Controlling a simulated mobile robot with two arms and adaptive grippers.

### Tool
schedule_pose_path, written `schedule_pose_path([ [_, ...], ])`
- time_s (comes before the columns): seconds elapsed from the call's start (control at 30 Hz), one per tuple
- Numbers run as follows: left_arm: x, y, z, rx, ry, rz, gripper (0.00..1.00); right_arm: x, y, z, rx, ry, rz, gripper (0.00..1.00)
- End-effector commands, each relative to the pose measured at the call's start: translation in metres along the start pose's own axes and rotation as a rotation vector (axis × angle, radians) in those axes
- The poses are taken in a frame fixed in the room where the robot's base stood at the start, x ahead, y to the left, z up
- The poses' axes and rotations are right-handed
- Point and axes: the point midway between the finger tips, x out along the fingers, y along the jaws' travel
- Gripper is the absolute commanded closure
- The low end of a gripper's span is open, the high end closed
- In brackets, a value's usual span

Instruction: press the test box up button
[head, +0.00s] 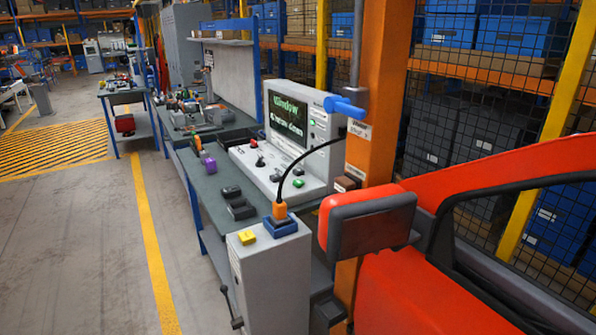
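The test box (305,137) is a pale grey console on the green-topped workbench, in the middle of the head view. Its dark screen (287,118) shows green text that starts with "Window"; the line below ends in "down". Its sloped front panel (250,165) carries several small controls, among them a green button (298,183) and a black-knobbed lever (259,161). I cannot tell which control is the up button; the labels are too small to read. A black cable runs from the box to an orange plug (280,210). Neither of my grippers is in view.
A red car door (430,295) with a dark-backed mirror (372,222) fills the lower right. A grey cabinet (270,275) with a yellow block (246,237) stands before the bench. An orange post (380,90) rises right of the box. Open floor (80,250) lies left.

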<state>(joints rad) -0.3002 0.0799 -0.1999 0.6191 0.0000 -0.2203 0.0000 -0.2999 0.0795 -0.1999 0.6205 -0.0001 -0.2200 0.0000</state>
Motion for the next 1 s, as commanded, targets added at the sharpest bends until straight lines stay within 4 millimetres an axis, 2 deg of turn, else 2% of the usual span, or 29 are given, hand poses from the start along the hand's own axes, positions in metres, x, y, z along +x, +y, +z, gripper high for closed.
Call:
schedule_pose_path([
  [0.07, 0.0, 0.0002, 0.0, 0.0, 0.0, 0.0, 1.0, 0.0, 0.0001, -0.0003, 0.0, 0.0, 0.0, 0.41],
  [0.5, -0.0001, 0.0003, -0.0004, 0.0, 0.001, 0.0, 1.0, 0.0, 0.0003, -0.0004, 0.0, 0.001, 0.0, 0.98],
  [1.0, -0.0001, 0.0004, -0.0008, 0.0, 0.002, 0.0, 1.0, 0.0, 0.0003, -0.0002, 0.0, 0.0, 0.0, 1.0],
])
